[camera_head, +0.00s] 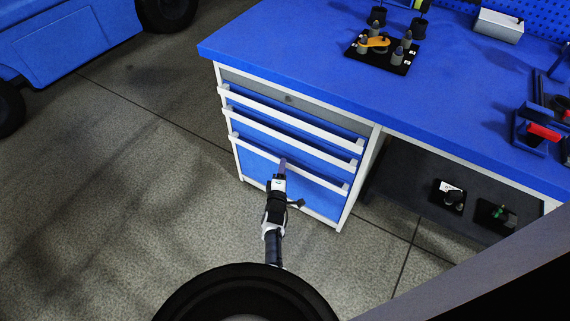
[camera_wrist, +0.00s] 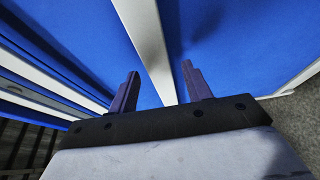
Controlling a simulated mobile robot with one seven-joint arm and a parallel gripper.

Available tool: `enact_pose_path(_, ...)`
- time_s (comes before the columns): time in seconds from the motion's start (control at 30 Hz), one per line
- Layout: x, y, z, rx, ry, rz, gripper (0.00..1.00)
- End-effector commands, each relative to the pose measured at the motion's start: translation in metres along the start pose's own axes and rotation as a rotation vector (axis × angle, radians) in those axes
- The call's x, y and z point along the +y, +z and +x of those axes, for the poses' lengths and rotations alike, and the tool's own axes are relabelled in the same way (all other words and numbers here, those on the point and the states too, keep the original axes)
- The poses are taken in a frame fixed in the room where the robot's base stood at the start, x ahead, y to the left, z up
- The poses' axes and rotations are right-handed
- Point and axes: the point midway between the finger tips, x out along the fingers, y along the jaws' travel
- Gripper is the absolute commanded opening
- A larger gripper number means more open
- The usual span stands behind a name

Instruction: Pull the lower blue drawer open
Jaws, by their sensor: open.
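The lower blue drawer (camera_head: 318,199) is the bottom front of the cabinet under the workbench, and it looks shut. Its long white handle bar (camera_head: 327,182) runs along its upper edge. My gripper (camera_head: 283,162) is at the middle of this bar. In the wrist view, my gripper (camera_wrist: 160,67) is open, with one dark finger on each side of the white handle bar (camera_wrist: 149,45). The blue drawer front (camera_wrist: 235,35) lies just beyond the fingertips. I see gaps between the bar and both fingers. Whether the fingertips touch the front is unclear.
Above are another blue drawer (camera_head: 265,131) with white handles and a grey top drawer (camera_head: 300,103). The blue worktop (camera_head: 290,65) overhangs them, with a black tool tray (camera_head: 365,60) on it. A dark lower shelf (camera_head: 400,180) lies right. Floor (camera_head: 130,190) to the left is clear.

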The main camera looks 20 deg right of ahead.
Motion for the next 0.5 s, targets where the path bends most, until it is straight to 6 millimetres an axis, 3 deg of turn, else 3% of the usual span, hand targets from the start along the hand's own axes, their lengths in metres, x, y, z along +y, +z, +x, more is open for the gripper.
enact_pose_path(0.43,0.0002,-0.0019,0.0003,0.000,0.001,-0.001,0.49)
enact_pose_path(0.5,0.0002,-0.0018,0.0003,0.000,0.001,-0.001,0.41)
